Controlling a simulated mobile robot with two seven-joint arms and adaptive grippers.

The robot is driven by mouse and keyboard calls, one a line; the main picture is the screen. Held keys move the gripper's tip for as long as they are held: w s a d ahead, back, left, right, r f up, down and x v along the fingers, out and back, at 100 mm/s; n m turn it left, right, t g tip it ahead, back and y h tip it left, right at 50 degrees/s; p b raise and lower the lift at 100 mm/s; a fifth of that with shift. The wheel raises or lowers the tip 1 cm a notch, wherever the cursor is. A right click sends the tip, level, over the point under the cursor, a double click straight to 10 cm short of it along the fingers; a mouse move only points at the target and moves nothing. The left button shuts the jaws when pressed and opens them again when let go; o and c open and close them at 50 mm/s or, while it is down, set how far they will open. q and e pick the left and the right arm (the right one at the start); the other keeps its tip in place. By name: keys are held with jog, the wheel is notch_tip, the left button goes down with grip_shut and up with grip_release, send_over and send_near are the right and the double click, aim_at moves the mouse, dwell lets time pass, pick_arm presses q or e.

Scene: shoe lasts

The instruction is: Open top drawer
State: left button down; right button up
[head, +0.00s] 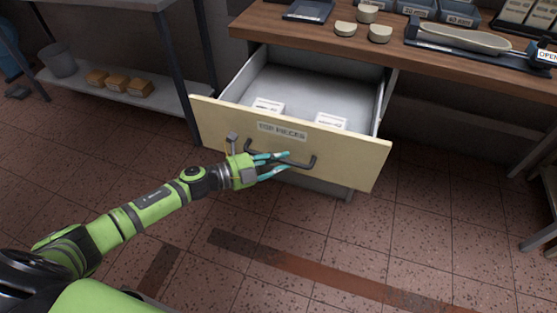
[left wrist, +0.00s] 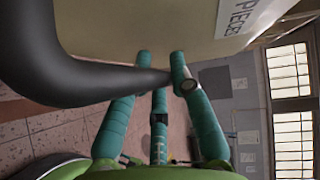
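The top drawer (head: 345,150) has a cream front labelled "TOP PIECES" and is pulled well out from under the wooden bench. Its grey inside shows, with two small white labelled boxes (head: 268,105) in it. The left wrist view shows the dark handle (left wrist: 85,85) passing between the fingers, beside the drawer front (left wrist: 150,25). My right gripper is not in view.
The wooden bench top (head: 290,22) holds several cream pieces, trays and a dark tool with a last-like piece (head: 465,38). A grey shelf (head: 120,92) with several brown blocks and a bucket (head: 60,62) stands left. The tiled floor before the drawer is clear.

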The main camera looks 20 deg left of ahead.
pick_arm(q)
jog(key=c, duration=1.4)
grip_release()
jog(key=shift+a, duration=0.1)
jog(key=v, duration=1.2)
